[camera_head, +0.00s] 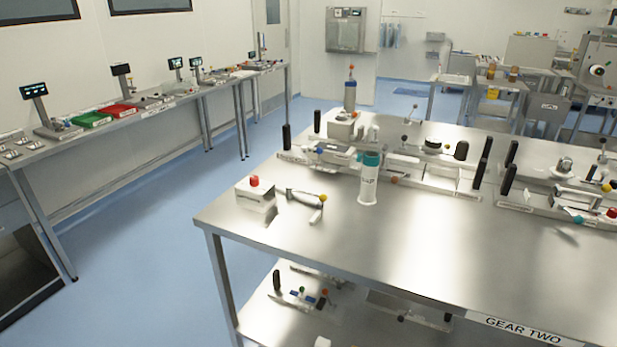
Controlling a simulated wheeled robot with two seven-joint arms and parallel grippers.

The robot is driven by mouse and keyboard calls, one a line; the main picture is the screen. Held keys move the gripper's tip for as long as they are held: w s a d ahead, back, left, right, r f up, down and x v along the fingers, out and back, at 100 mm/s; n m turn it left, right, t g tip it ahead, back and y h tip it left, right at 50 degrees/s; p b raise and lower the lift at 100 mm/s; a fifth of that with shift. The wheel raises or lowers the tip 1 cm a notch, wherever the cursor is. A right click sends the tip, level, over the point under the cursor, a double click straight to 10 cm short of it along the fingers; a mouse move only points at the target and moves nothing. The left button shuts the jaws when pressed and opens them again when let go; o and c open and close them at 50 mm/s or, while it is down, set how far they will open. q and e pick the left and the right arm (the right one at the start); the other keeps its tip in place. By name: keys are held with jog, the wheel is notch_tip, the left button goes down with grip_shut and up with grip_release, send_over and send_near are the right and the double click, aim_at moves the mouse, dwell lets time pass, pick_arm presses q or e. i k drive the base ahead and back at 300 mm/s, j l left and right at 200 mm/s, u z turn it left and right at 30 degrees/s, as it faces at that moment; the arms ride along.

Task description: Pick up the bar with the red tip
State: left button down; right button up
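Several things with red ends show in the head view, and I cannot tell for certain which is the bar. A pale block with a red knob (254,181) stands at the left end of the steel table (420,255). Beside it lies a grey handled tool (305,198) with a small yellowish end. At the right edge, a light fixture carries a small red tip (611,213). A blue bottle-like item (350,97) at the back has a small red-orange top. Neither of my grippers is in view.
A white bottle with a teal top (369,180) stands upright mid-table. Fixtures with black upright handles (478,174) line the back. The table's front is clear. A lower shelf (265,318) holds more parts. A side bench (160,108) runs along the left wall, with open blue floor between.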

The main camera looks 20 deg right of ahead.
aim_at(319, 206)
jog(key=i+l, duration=0.1)
jog(key=i, duration=1.05)
